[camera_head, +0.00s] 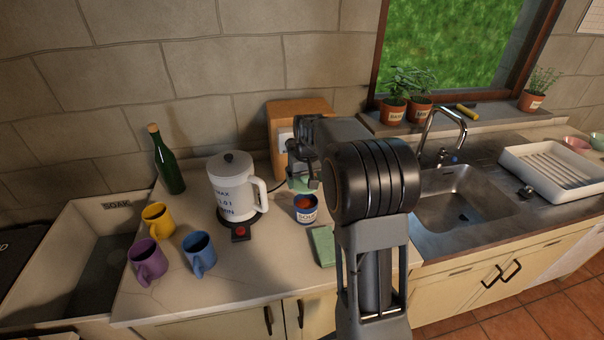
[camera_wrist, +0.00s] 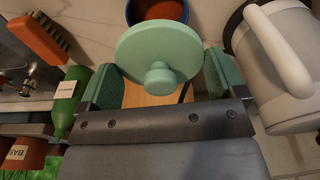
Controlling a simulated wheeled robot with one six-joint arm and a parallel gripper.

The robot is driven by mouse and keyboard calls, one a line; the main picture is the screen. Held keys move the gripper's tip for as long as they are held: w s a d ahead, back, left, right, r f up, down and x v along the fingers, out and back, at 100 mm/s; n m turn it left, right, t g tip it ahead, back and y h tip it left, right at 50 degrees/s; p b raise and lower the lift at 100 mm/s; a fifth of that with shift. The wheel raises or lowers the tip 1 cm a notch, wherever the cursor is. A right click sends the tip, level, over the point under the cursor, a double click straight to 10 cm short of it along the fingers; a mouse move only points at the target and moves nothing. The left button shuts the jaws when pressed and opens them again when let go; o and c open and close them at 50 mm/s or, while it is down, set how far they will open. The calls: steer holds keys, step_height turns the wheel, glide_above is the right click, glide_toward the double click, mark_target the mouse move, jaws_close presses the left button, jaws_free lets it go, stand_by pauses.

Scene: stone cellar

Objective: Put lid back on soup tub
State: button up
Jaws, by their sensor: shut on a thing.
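The soup tub (camera_head: 306,215) stands upright and uncovered on the worktop, blue and white with a label and orange-red soup inside. Its rim and soup also show at the top of the wrist view (camera_wrist: 157,9). My gripper (camera_head: 303,178) is shut on the lid, just above and slightly behind the tub in the head view. The lid (camera_wrist: 157,47) is a pale green disc with a round knob, held between the two green-padded fingers in the wrist view. It overlaps part of the tub there. In the head view the lid (camera_head: 302,186) is partly hidden by my gripper.
A white kettle (camera_head: 231,185) stands close left of the tub. Yellow (camera_head: 157,218), purple (camera_head: 148,262) and blue (camera_head: 199,254) mugs stand farther left. A green cloth-like block (camera_head: 322,246) lies in front of the tub. A wooden box (camera_head: 284,112) stands behind; a sink (camera_head: 465,205) is right.

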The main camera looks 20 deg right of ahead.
steer(key=shift+s+f+b, duration=0.1)
steer(key=shift+f+b, duration=0.2)
steer(key=shift+f, duration=0.1)
steer(key=shift+f+b, duration=1.95)
steer(key=shift+f, duration=0.75)
steer(key=shift+f, duration=0.1)
stand_by(0.4)
steer(key=o, duration=0.6)
steer(key=shift+r+p, duration=2.85)
steer(key=shift+r, duration=0.7)
